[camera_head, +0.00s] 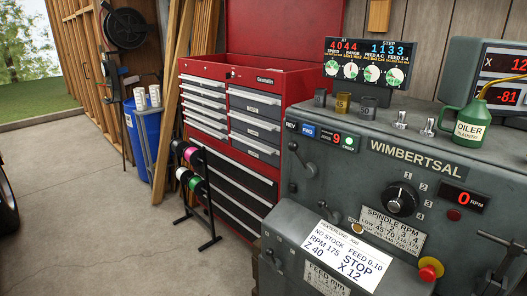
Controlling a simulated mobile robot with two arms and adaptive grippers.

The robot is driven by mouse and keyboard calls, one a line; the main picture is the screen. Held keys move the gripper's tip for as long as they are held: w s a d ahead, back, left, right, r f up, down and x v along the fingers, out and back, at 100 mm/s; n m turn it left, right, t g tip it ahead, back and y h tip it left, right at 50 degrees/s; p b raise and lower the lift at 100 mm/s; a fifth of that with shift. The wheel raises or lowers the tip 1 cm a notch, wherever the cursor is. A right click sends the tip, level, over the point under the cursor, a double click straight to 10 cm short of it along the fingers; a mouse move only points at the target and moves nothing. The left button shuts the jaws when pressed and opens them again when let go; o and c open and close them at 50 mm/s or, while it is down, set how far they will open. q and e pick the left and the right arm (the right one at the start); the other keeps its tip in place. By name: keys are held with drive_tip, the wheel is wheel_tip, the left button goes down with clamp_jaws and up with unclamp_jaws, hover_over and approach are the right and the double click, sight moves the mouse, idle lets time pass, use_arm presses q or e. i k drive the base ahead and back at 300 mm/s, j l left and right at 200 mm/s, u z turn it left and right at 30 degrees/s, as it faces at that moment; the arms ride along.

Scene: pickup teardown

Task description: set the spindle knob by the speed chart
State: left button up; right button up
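The round black spindle knob (402,200) is on the grey lathe headstock at right. Small number plates sit around its right side; I cannot tell clearly which one its pointer faces. The speed chart (391,231), headed SPINDLE RPM, is just below the knob; its rows are too small to read surely. A white job card (341,256) lower left shows RPM 175, FEED 0.10, STOP, Z 40 and X 12. The red spindle display (463,198) right of the knob reads 0 RPM. Neither of my grippers is in view.
A red emergency button (429,269) sits below the chart. A lever (303,160) sticks out left. A red tool chest (285,50) stands behind; open floor lies left.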

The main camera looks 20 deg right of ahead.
sight(400, 200)
drive_tip(key=k+l+z, duration=0.1)
drive_tip(key=z, duration=0.3)
drive_tip(key=k+l+z, duration=0.2)
drive_tip(key=z, duration=0.25)
drive_tip(key=k+l+z, duration=0.1)
drive_tip(key=z, duration=0.3)
drive_tip(key=i+l, duration=0.05)
drive_tip(key=l, duration=0.05)
